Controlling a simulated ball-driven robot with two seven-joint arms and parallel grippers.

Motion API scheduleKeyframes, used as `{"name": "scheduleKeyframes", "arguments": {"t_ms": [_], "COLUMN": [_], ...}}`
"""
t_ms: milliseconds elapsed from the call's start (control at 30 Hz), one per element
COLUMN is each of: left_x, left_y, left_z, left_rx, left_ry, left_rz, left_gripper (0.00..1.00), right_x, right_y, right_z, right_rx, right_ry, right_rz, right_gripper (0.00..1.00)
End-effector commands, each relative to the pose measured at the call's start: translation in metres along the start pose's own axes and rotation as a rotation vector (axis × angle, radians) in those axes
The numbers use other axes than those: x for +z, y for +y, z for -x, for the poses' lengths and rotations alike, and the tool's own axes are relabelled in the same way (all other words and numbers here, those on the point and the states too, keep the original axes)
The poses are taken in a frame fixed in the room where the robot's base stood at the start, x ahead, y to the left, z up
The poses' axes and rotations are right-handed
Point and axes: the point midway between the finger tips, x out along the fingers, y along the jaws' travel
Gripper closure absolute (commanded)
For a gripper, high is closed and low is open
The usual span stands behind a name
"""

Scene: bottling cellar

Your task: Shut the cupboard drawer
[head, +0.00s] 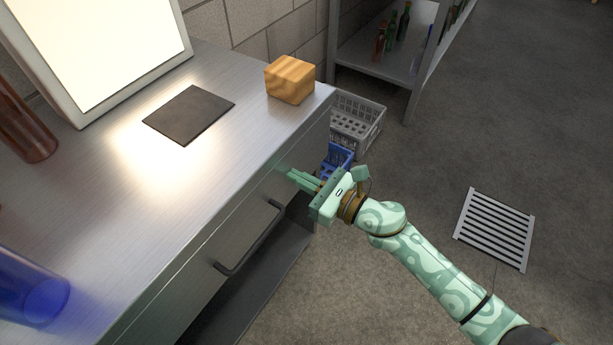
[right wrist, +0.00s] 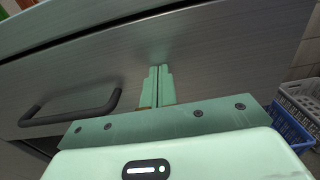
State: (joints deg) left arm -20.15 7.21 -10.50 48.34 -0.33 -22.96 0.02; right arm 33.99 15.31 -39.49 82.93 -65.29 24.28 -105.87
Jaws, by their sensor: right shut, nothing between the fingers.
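The cupboard drawer (head: 187,283) is a grey metal front under the worktop, with a dark bar handle (head: 248,243). In the right wrist view the drawer front (right wrist: 225,55) fills the upper middle, with its handle (right wrist: 70,112) at left and a dark seam along its top edge. The drawer looks almost flush; I cannot tell how far it stands out. My pale green right gripper (head: 291,174) is shut and empty, beyond the handle toward the drawer's far end. Its fingertips (right wrist: 160,70) point at the front, touching or very close. My left gripper is out of view.
The metal worktop (head: 150,215) bears a wooden block (head: 290,79), a dark square plate (head: 189,114), a bright panel (head: 100,45) and coloured glass. Grey (head: 356,124) and blue (head: 338,157) crates stand past the cupboard. Floor at right is open, with a grate (head: 495,228).

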Motion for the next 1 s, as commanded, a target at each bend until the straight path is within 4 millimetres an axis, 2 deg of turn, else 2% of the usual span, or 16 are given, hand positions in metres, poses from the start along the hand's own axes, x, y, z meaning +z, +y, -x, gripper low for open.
{"name": "scheduleKeyframes", "arguments": {"t_ms": [400,533,667,1000], "left_x": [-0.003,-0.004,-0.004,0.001], "left_y": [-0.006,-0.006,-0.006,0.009], "left_z": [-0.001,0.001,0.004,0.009], "left_rx": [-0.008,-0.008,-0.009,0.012], "left_ry": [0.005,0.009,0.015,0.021], "left_rz": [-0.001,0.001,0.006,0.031], "left_gripper": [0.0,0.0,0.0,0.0], "right_x": [0.007,0.007,0.007,0.002], "right_y": [0.0,0.0,0.0,0.0], "right_z": [-0.004,0.005,0.03,0.125], "right_rx": [-0.001,-0.002,-0.002,-0.004], "right_ry": [-0.013,-0.013,-0.009,-0.003], "right_rz": [0.004,0.005,0.005,0.002], "right_gripper": [1.0,1.0,1.0,1.0]}}
